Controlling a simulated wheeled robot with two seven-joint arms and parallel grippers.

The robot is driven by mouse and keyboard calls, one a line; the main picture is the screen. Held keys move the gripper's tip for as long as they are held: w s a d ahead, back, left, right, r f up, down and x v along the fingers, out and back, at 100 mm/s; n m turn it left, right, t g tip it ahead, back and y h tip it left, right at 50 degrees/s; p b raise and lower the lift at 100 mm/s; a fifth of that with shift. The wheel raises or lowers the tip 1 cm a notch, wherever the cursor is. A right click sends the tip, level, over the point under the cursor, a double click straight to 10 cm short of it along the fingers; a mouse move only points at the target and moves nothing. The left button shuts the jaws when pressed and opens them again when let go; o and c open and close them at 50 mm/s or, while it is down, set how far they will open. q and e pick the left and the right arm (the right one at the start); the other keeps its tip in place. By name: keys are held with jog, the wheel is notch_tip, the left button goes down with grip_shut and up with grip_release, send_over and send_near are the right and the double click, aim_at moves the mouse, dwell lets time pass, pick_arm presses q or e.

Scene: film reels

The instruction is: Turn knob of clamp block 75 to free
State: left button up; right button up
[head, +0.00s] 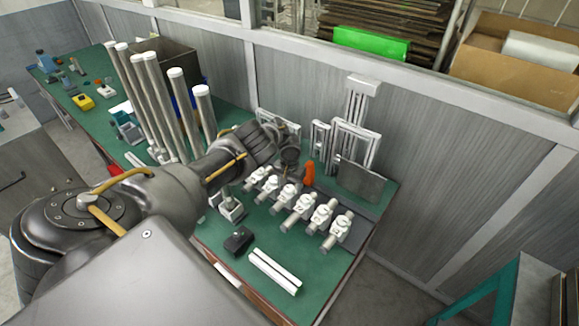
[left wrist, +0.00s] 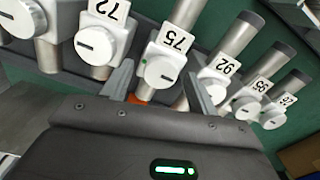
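Clamp block 75 (left wrist: 175,42) is white, on a metal rod, in the upper middle of the left wrist view, its number upside down. My left gripper (left wrist: 160,82) is open, with one finger on each side of the knob and visible gaps between. In the head view my left gripper (head: 289,156) is over the far side of the row of clamp blocks (head: 305,202), whose numbers are too small to read. My right gripper is not in view.
Block 72 (left wrist: 103,32) and block 92 (left wrist: 215,68) stand close on either side of block 75. An orange object (head: 309,172) stands behind the row. White bars (head: 274,272) and a black block (head: 238,240) lie in front on the green bench.

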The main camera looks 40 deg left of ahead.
aim_at(290, 187)
pick_arm(q)
notch_tip(290, 187, up, 7)
jog(key=p, duration=0.5)
jog(key=shift+f+p, duration=0.15)
jog(key=shift+p, duration=0.2)
jog(key=shift+w+a+r+b, duration=0.1)
jog(key=shift+w+r+b, duration=0.15)
jog(key=shift+b, duration=0.75)
jog(key=shift+s+r, duration=0.25)
jog(key=shift+r, duration=1.6)
jog(key=shift+f, duration=0.1)
jog(key=shift+d, duration=0.2)
